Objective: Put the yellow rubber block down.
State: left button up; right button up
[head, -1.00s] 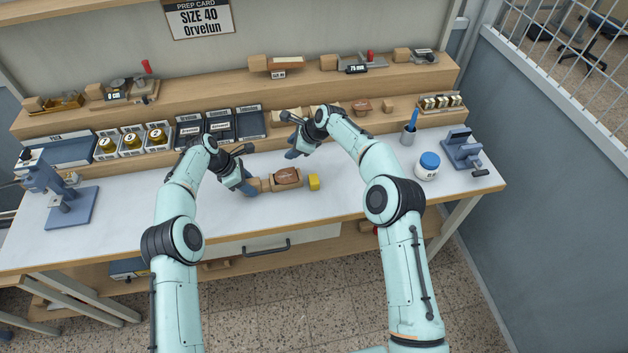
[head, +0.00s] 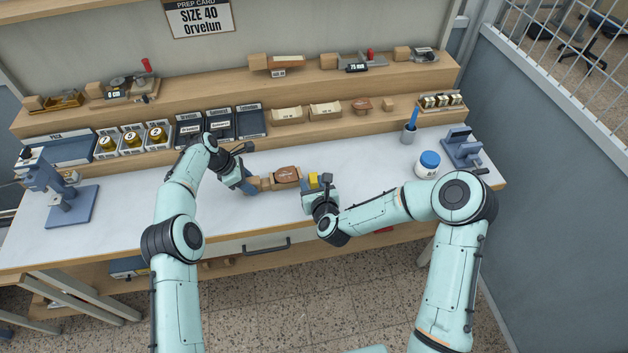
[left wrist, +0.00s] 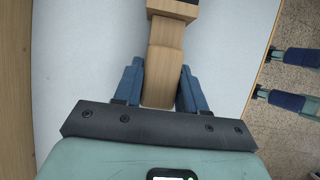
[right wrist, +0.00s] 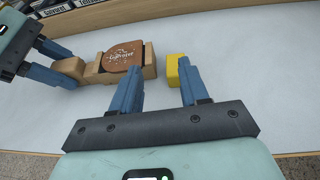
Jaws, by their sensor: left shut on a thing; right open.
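The yellow rubber block (head: 313,178) rests on the pale bench top, just right of a wooden holder (head: 287,185) carrying a brown leather-like piece (head: 288,174). It also shows in the right wrist view (right wrist: 172,71), apart from the holder. My right gripper (right wrist: 158,78) is open and empty; the block lies just ahead of its fingertips, nearer the right finger. In the head view the right gripper (head: 312,187) partly covers the block's near side. My left gripper (head: 247,184) is shut on the holder's wooden handle (left wrist: 164,62).
A white jar with a blue lid (head: 428,164), a blue-grey stand (head: 461,150) and a pen cup (head: 409,134) stand at the right. A blue-grey press (head: 70,205) stands at the left. Stepped wooden shelves line the back. The bench between the block and jar is clear.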

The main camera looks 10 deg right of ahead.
aim_at(315, 184)
jog(key=shift+m+h, duration=0.4)
jog(key=shift+h, duration=0.1)
jog(key=s, duration=0.2)
jog(key=s+d, duration=0.1)
jog(key=s, duration=0.1)
jog(key=s+d+f, duration=0.1)
jog(key=s, duration=0.1)
jog(key=shift+s, duration=0.3)
jog(key=x, duration=0.6)
jog(key=shift+w+f, duration=0.2)
jog(key=shift+a+r+x, duration=0.1)
jog(key=shift+r+x, duration=0.05)
jog(key=shift+x, duration=1.15)
jog(key=shift+a+r+x, duration=0.1)
jog(key=shift+x, duration=1.2)
jog(key=shift+w, duration=0.1)
jog(key=c, duration=0.8)
jog(key=shift+r, duration=0.1)
